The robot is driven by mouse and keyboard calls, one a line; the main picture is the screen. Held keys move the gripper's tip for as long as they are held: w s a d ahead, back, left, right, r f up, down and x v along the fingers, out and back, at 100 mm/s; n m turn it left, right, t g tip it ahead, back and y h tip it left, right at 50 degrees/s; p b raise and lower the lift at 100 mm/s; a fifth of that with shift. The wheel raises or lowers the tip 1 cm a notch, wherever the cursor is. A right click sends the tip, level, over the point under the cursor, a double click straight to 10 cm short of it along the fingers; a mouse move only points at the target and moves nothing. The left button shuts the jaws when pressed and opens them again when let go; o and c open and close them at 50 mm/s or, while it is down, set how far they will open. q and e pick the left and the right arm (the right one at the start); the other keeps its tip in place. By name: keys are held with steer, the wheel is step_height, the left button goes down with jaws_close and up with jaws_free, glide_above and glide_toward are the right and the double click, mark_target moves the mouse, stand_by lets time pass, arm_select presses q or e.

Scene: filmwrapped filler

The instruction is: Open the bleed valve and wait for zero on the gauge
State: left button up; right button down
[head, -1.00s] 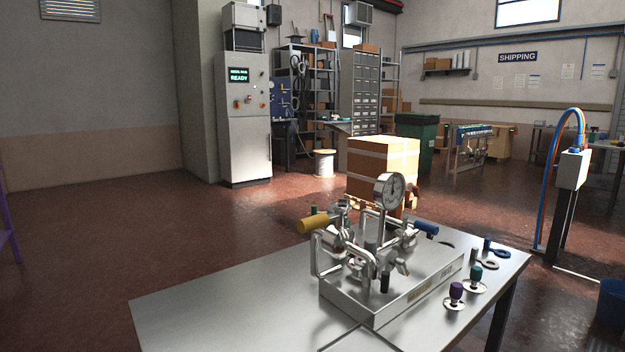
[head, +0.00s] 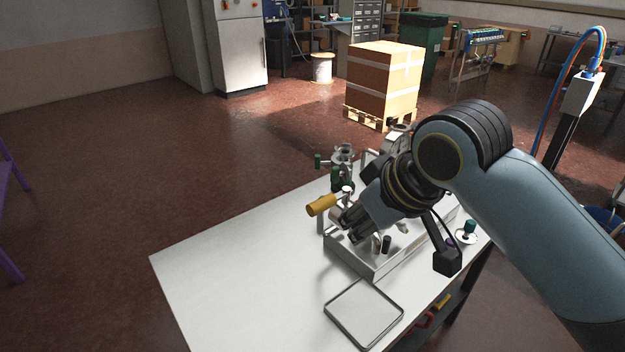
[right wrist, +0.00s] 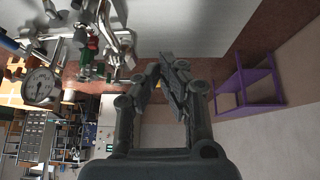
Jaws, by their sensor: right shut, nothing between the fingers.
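The metal valve assembly in its shallow box (head: 372,262) stands on the table. I cannot tell which part is the bleed valve. The round dial gauge (head: 397,136) is mostly hidden behind my right arm in the head view. My left gripper is out of view.
An empty shallow tray (head: 338,316) lies on the table (head: 225,275) in front of the assembly. The table's left side is clear. A carton (head: 384,75) on a pallet stands beyond; a purple frame (head: 10,205) is far left.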

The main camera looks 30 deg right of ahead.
step_height(320, 180, up, 6)
steer(key=t, duration=0.2)
glide_above(329, 204)
steer(key=a, duration=0.1)
steer(key=shift+r+y, duration=0.15)
steer(key=shift+y, duration=0.25)
steer(key=shift+w, duration=0.45)
steer(key=x, duration=0.9)
steer(key=s+p, duration=0.1)
steer(key=s, duration=0.1)
steer(key=s+f+p, duration=0.1)
steer(key=shift+s+d+f, duration=0.1)
steer(key=shift+s+d, duration=0.1)
steer(key=shift+s, duration=0.15)
